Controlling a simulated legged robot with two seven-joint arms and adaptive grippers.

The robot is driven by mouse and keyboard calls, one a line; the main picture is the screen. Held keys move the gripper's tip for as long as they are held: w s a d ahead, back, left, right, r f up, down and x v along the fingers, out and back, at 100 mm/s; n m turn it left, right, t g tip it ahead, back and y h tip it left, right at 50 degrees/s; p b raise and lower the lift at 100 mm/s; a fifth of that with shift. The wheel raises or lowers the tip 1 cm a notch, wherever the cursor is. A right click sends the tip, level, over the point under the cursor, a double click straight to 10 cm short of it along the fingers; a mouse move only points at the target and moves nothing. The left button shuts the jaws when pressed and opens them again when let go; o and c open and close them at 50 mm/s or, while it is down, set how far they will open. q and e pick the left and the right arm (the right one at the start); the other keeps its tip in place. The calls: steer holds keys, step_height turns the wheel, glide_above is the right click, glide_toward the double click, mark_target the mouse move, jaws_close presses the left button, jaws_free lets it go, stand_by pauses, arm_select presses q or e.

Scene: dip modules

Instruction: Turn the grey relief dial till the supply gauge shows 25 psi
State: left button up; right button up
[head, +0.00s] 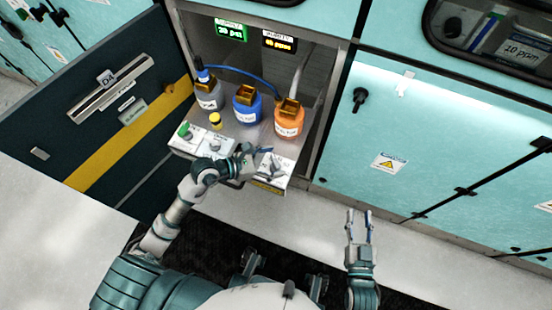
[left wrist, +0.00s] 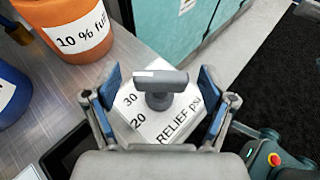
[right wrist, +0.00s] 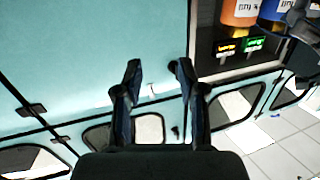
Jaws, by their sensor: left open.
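The grey relief dial (left wrist: 160,88) has a T-shaped handle and stands on a white plate (left wrist: 185,118) marked "RELIEF PSI", with 20 and 30 visible. My left gripper (left wrist: 159,74) is open, its blue-padded fingers on either side of the dial with gaps showing. In the head view my left gripper (head: 258,151) is over the shelf's front edge and partly hides the dial area. The supply gauge (head: 231,30) is a green-lit display that appears to read 20 psi. My right gripper (head: 359,214) is open and empty, away from the cabinet; it also shows in the right wrist view (right wrist: 157,68).
Grey, blue (head: 247,107) and orange (head: 289,120) bottles stand behind the dials. An amber-lit purity display (head: 279,41) hangs beside the gauge. The dark cabinet door (head: 85,110) is open at left.

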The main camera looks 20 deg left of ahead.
arm_select(q)
steer(key=shift+w+d+f, duration=0.15)
steer(key=shift+w+d, duration=0.1)
steer(key=shift+d, duration=0.05)
arm_select(e)
steer(key=shift+r, duration=0.2)
